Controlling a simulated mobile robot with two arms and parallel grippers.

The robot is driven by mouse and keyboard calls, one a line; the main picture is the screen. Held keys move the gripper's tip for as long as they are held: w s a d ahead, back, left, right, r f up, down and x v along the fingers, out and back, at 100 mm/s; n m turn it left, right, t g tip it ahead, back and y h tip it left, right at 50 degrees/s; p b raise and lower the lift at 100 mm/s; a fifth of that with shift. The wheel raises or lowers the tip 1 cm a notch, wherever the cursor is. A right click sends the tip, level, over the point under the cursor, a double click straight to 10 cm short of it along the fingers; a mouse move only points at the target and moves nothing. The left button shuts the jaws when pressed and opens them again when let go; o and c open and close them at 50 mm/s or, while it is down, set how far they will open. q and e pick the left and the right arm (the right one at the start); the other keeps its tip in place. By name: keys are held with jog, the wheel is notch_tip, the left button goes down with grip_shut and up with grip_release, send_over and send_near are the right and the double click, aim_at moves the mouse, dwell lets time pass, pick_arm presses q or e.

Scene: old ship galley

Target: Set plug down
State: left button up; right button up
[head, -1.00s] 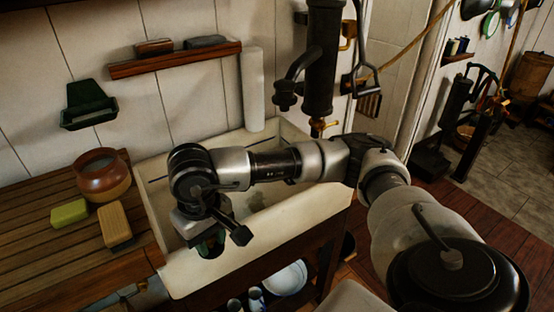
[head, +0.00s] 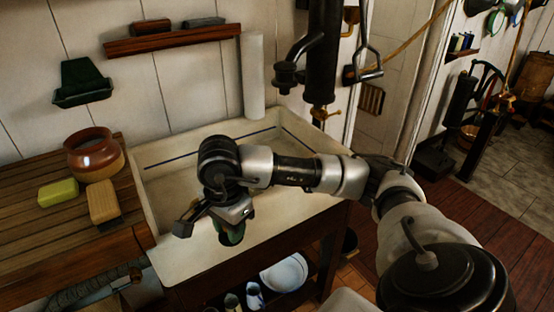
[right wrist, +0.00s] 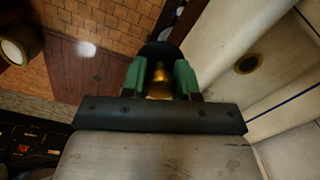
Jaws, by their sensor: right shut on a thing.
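My right gripper (head: 232,236) points down at the front rim of the pale sink (head: 190,262); it also shows in the right wrist view (right wrist: 159,82). Its green fingers are shut on the plug (right wrist: 159,84), which has a brass knob and a dark round part beyond it. In the head view the plug is hidden. In the right wrist view the brass-ringed drain hole (right wrist: 247,64) lies to the right of the plug, apart from it, in the sink floor. Brick floor shows beyond the plug. My left gripper is out of view.
A wooden counter (head: 40,235) left of the sink holds a brown pot (head: 95,158), a green block (head: 58,193) and a tan brush-like block (head: 103,201). A dark pump (head: 322,60) stands behind the sink's right side. A white plate (head: 285,272) is below.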

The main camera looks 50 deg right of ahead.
jog(key=d+r+m+p, duration=0.65)
jog(key=d+m, duration=0.25)
jog(key=m, duration=1)
jog(key=w+f+p, duration=0.1)
jog(key=w+f, duration=0.1)
jog(key=w, duration=0.1)
jog(key=w+a+f+p, duration=0.1)
jog(key=w+f, duration=0.1)
jog(key=w, duration=0.1)
jog(key=w+f+p, duration=0.1)
jog(key=w, duration=0.2)
jog(key=shift+w+a+f, duration=0.25)
jog(key=shift+a+f, duration=0.05)
jog(key=shift+f, duration=0.1)
jog(key=shift+w+f, duration=0.35)
jog(key=shift+w, duration=0.1)
notch_tip(320, 180, down, 3)
jog(key=shift+a+p, duration=0.1)
jog(key=shift+p, duration=1)
jog(key=shift+f, duration=0.55)
jog(key=shift+f, duration=0.1)
